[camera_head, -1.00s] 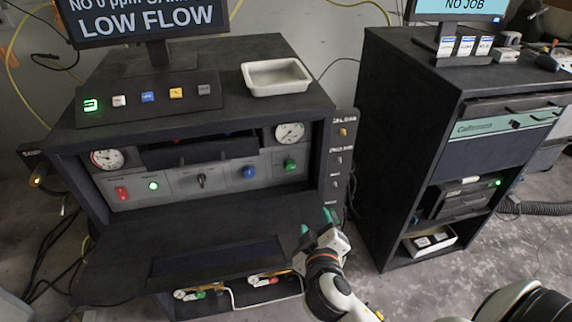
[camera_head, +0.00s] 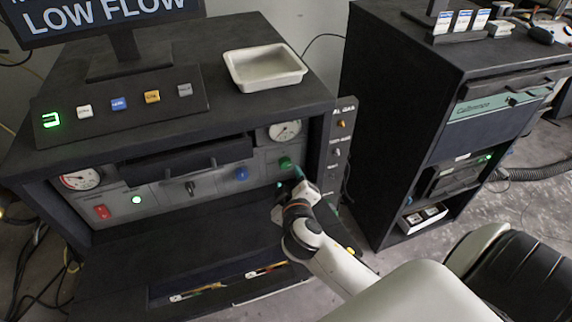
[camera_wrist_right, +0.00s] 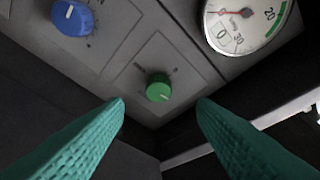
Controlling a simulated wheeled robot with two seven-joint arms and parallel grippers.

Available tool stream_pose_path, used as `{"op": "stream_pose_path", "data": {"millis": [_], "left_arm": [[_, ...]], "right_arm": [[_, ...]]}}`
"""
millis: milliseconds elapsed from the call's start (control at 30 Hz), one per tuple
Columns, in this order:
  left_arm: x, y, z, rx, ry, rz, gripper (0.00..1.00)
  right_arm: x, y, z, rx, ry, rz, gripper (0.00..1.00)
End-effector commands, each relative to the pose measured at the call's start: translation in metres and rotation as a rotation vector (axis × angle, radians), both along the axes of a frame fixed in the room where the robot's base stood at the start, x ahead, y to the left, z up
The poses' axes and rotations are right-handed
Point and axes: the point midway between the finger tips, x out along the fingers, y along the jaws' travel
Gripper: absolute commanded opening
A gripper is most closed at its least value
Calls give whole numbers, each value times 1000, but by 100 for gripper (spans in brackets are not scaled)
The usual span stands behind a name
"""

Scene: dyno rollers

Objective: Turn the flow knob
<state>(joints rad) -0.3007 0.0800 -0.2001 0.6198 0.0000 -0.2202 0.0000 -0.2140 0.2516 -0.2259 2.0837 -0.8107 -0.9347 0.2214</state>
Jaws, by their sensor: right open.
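A round green knob (camera_head: 285,162) sits on the grey front panel (camera_head: 215,188) of the black bench, below the right gauge (camera_head: 285,131). In the right wrist view the green knob (camera_wrist_right: 158,88) shows a white pointer mark. A blue knob (camera_head: 241,173) is to its left, also seen in the wrist view (camera_wrist_right: 72,17). The labels are too small to tell which is the flow knob. My right gripper (camera_wrist_right: 160,105) is open, its green fingers on either side below the green knob, apparently not touching it. The screen (camera_head: 95,18) reads LOW FLOW. My left gripper is not in view.
A dark side panel (camera_head: 340,150) with small switches stands right of my right gripper. A white tray (camera_head: 265,70) lies on the bench top. A black cabinet (camera_head: 385,130) stands farther right. A dark shelf (camera_head: 200,235) lies below the panel.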

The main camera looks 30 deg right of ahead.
Motion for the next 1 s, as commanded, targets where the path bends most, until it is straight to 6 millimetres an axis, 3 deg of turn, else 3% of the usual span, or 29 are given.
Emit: {"op": "stream_pose_path", "data": {"millis": [100, 300, 733, 767, 1000], "left_arm": [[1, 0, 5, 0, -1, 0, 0], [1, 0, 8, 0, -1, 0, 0], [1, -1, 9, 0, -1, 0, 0], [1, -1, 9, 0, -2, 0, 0], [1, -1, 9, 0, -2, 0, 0]], "right_arm": [[22, -11, -5, -4, 0, -1, 52], [47, -23, -13, 0, 0, 0, 52], [56, -28, -18, 1, 0, 0, 52], [56, -28, -18, 1, 0, 0, 50], [56, -28, -18, 1, 0, 0, 11]]}}
